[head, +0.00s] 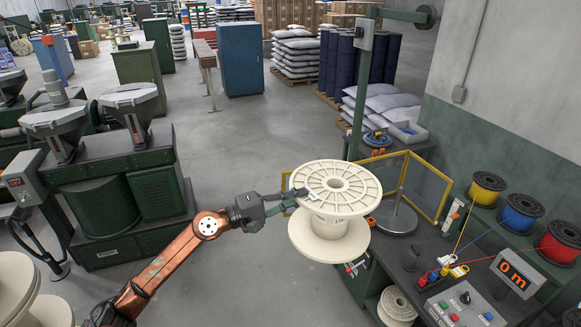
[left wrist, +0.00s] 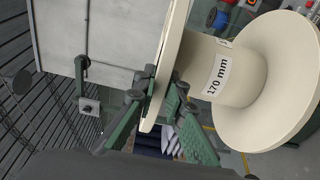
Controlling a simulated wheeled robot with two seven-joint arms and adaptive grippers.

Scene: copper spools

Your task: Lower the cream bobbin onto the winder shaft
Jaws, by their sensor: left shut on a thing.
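The cream bobbin (head: 336,190) is a large spool with two round flanges, and it hangs upright in the head view. My left gripper (head: 300,194) is shut on the rim of its upper flange, at the left side. In the left wrist view the bobbin (left wrist: 232,75) shows a "170 mm" label on its core, and the gripper fingers (left wrist: 160,100) pinch the flange edge. The winder shaft (head: 397,190) appears to be the upright grey rod on a round base, right of the bobbin and apart from it. My right gripper is not in view.
A dark bench carries red (head: 562,238), blue (head: 521,212) and yellow (head: 487,188) wire spools and a control box reading "0 m" (head: 513,274). A yellow frame (head: 424,190) stands behind the rod. Another cream spool (head: 397,306) sits low under the bench. Open floor lies left of the bobbin.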

